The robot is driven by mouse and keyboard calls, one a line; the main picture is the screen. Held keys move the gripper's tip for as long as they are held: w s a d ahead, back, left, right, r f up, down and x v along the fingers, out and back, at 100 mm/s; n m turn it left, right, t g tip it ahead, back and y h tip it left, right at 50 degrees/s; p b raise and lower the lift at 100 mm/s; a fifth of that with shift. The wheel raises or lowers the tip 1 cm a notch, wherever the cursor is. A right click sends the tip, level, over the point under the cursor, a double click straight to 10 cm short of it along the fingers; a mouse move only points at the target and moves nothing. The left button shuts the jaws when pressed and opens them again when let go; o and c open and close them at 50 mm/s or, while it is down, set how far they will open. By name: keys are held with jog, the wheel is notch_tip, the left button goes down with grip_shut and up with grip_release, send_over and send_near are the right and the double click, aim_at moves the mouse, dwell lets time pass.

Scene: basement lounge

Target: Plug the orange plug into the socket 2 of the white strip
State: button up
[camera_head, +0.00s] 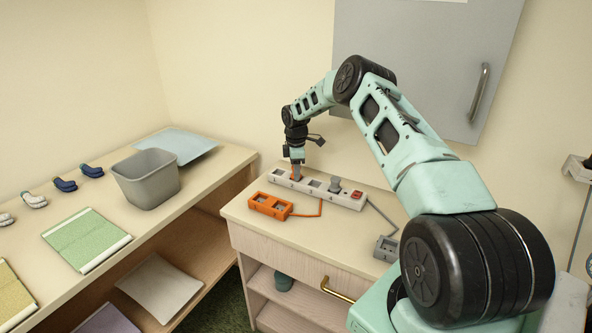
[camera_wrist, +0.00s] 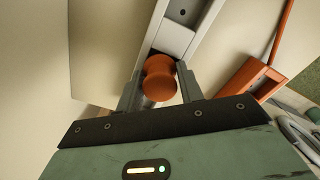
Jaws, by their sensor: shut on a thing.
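The orange plug (camera_head: 296,172) is between the fingers of my gripper (camera_head: 297,162), at the left part of the white strip (camera_head: 345,200). In the wrist view, the round orange plug (camera_wrist: 159,76) sits between the two grey fingers, over the near end of the strip (camera_wrist: 176,38). One bare socket (camera_wrist: 182,13) shows beyond it. I cannot tell whether the plug is seated in a socket or just above it.
An orange box (camera_head: 270,206) with an orange cable lies in front of the strip. A grey box (camera_head: 386,248) lies at the cabinet's right. A grey bin (camera_head: 147,180) stands on the left bench. A grey wall panel (camera_head: 420,60) is behind my arm.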

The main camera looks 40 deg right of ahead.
jog(key=o, duration=1.1)
notch_tip(320, 180, up, 18)
jog(key=b, duration=0.3)
jog(key=shift+f+b, duration=0.25)
jog(key=shift+b, duration=0.1)
